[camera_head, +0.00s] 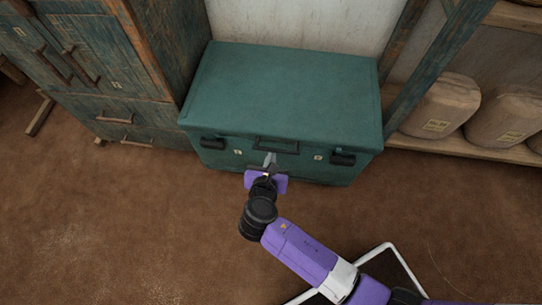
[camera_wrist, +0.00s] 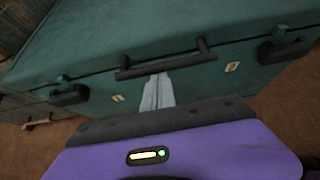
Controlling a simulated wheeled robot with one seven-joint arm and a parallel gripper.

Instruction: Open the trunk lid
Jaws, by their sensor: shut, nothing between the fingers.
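A green trunk (camera_head: 290,90) stands on the floor against the wall with its lid closed. It also fills the upper part of the wrist view (camera_wrist: 150,35). A dark handle (camera_head: 277,145) is at the middle of its front edge, and this handle shows in the wrist view (camera_wrist: 165,60). Dark latches sit at the left (camera_head: 212,142) and right (camera_head: 342,159) of the front. My gripper (camera_head: 270,158) is shut and empty, with its fingertips just below the handle at the trunk's front. In the wrist view the fingertips (camera_wrist: 157,82) point at the handle; I cannot tell whether they touch it.
A worn wooden cabinet (camera_head: 95,75) with drawers stands close on the left. A shelf with wrapped sacks (camera_head: 440,105) is on the right, behind a slanted wooden post (camera_head: 437,60). The brown floor (camera_head: 110,220) in front is clear.

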